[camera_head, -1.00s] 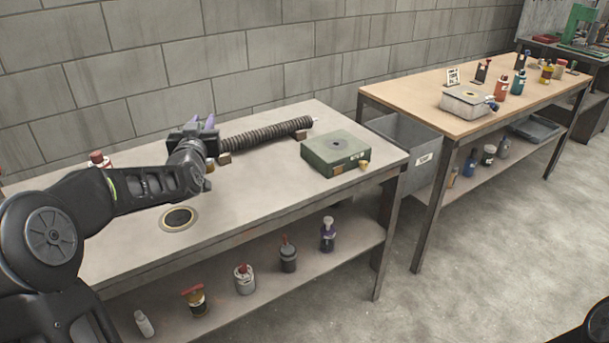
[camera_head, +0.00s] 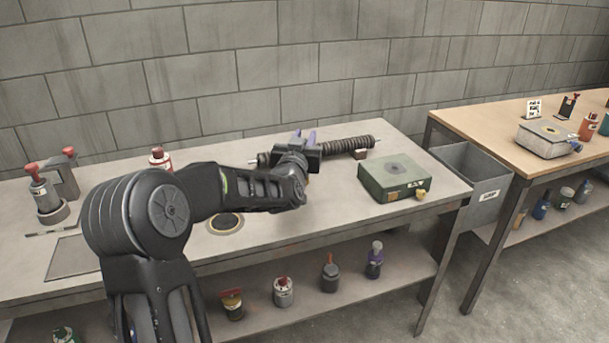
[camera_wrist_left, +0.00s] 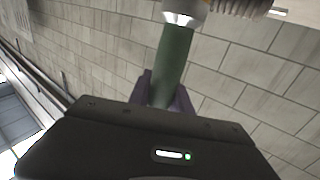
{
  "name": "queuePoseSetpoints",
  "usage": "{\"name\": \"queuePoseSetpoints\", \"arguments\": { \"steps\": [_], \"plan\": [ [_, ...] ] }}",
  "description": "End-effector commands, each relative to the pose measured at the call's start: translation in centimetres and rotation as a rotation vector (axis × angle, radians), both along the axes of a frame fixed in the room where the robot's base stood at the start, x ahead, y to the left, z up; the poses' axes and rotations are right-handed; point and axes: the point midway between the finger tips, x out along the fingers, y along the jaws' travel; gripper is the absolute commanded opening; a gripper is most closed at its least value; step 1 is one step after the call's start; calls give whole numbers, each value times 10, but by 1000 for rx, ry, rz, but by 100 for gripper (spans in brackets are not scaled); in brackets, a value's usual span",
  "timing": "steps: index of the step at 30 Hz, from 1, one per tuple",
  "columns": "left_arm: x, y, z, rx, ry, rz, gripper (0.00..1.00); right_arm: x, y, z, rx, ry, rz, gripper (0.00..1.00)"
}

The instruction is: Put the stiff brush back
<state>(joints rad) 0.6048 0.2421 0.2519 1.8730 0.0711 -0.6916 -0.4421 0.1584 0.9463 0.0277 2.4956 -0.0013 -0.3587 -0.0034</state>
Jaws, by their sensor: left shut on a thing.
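My left gripper (camera_head: 304,140) is over the back of the near bench, at the ribbed tube. Its purple fingers are shut on a green handle (camera_wrist_left: 174,62) with a shiny metal collar, in the left wrist view. I take this as the stiff brush; its head is out of that view, and the gripper hides it in the head view. The dark ribbed tube (camera_head: 345,146) lies along the back of the bench, partly hidden by the gripper. It also shows at the top of the wrist view (camera_wrist_left: 238,5). My right gripper is not in view.
A green box (camera_head: 393,182) sits right of the arm on the bench. A ring with a dark centre (camera_head: 226,222) lies in front. A red-topped can (camera_head: 160,161) and a stand (camera_head: 63,178) are at left. A grey bin (camera_head: 478,190) hangs between the benches.

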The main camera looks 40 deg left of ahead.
Motion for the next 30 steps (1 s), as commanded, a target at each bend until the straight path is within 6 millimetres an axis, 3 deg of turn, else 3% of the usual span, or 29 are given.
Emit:
{"name": "queuePoseSetpoints", "arguments": {
  "steps": [1, 5, 15, 24, 30],
  "plan": [
    [0, 0, -13, -2, 5, 0, 0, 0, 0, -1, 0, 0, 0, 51],
    [0, 1, -28, -1, 0, 1, 0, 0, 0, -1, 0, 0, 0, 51],
    [0, 0, -32, 0, -1, 0, 0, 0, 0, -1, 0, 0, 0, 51],
    [0, 0, -67, -2, 1, 0, 0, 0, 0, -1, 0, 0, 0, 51],
    [0, 0, -68, 0, -1, 0, 0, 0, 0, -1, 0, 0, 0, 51]
  ]
}}
